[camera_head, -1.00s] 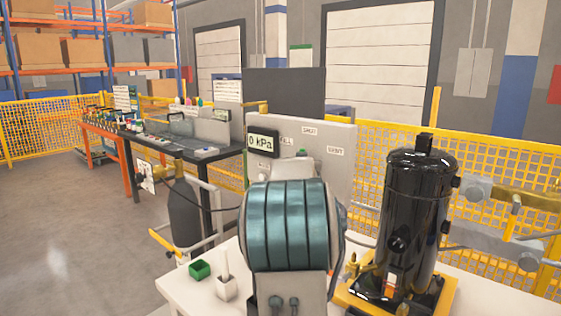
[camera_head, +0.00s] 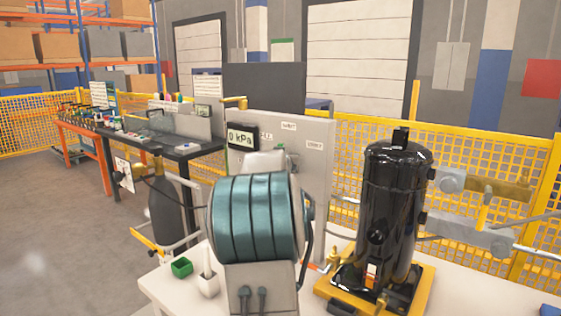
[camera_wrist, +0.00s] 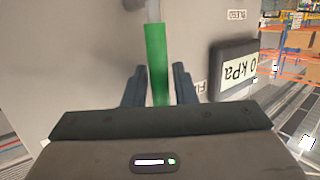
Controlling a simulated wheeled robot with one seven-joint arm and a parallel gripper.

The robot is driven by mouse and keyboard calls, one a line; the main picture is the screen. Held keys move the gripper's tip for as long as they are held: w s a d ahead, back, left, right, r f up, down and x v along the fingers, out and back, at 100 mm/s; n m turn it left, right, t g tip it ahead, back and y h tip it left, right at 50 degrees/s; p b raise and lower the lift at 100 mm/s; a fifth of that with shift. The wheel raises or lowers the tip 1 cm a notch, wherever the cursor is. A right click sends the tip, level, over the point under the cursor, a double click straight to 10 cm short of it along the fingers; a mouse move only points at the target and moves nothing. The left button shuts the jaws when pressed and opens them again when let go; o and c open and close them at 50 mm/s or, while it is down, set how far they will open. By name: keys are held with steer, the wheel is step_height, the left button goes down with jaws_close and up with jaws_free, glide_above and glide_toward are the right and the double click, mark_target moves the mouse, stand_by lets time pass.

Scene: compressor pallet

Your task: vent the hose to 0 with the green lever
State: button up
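The green lever (camera_wrist: 157,60) shows in the wrist view, hanging from a grey fitting on a pale panel. My gripper (camera_wrist: 158,84) has its two dark fingers apart, one on each side of the lever. Gaps show between the lever and both fingers. In the head view my arm hides the gripper and most of the lever. The dark pressure display (camera_head: 241,137) reads 0 kPa, and it also shows upside down in the wrist view (camera_wrist: 238,72). I cannot make out which label the lever points at.
A black compressor (camera_head: 392,205) stands on a yellow base (camera_head: 420,305) right of my arm. A green box (camera_head: 181,267) and a small white holder (camera_head: 208,284) sit on the white table (camera_head: 480,295) at left. A dark cylinder (camera_head: 165,215) stands behind. Yellow fencing (camera_head: 475,145) runs behind.

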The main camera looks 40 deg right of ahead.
steer(key=p+v, duration=0.4)
steer(key=v, duration=1)
steer(key=shift+p, duration=0.35)
steer(key=shift+d+f, duration=0.1)
